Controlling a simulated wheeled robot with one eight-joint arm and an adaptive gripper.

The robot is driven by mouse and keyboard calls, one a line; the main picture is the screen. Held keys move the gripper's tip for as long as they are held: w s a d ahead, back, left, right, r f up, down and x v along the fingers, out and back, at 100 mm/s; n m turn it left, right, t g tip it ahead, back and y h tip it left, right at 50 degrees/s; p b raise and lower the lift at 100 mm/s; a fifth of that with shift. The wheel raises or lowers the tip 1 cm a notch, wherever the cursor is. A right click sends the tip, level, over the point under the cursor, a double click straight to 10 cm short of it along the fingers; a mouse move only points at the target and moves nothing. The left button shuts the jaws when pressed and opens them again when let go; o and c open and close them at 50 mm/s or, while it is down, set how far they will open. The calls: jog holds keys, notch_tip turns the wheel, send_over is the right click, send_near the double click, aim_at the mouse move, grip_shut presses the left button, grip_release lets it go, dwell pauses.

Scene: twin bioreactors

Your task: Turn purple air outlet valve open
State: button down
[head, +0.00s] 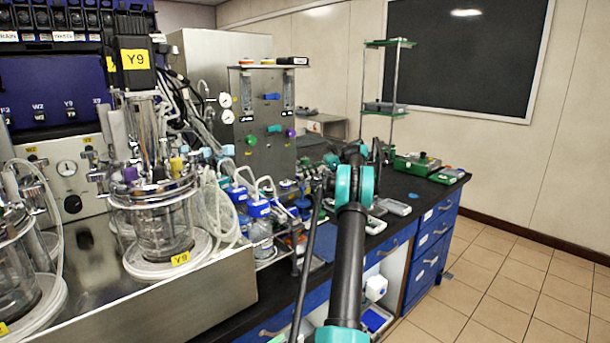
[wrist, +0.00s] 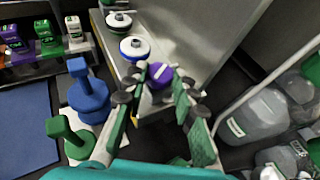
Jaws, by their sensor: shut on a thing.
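In the wrist view, the purple valve (wrist: 160,73) is a round purple knob with a small white mark, at the edge of a grey metal surface. My gripper (wrist: 161,76) has its two green-padded fingers on either side of this knob and is shut on it. The fingers hide part of its sides, and I cannot tell how far the knob is turned. In the head view, a purple knob (head: 290,133) shows on the right of the steel panel (head: 262,105). My fingertips cannot be made out there.
A blue-ringed white disc (wrist: 135,48) and a green-ringed one (wrist: 118,20) line up beside the purple knob. Blue (wrist: 88,95) and green (wrist: 70,137) handled pieces stand close left of my fingers. Clear bottles (wrist: 262,115) are at right. The glass bioreactor (head: 150,215) stands left.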

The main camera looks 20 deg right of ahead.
jog(key=shift+w+n+g, duration=0.1)
jog(key=shift+n+g, duration=0.3)
dwell(0.3)
jog(key=c, duration=1.2)
grip_release()
jog(key=shift+m+t, duration=0.3)
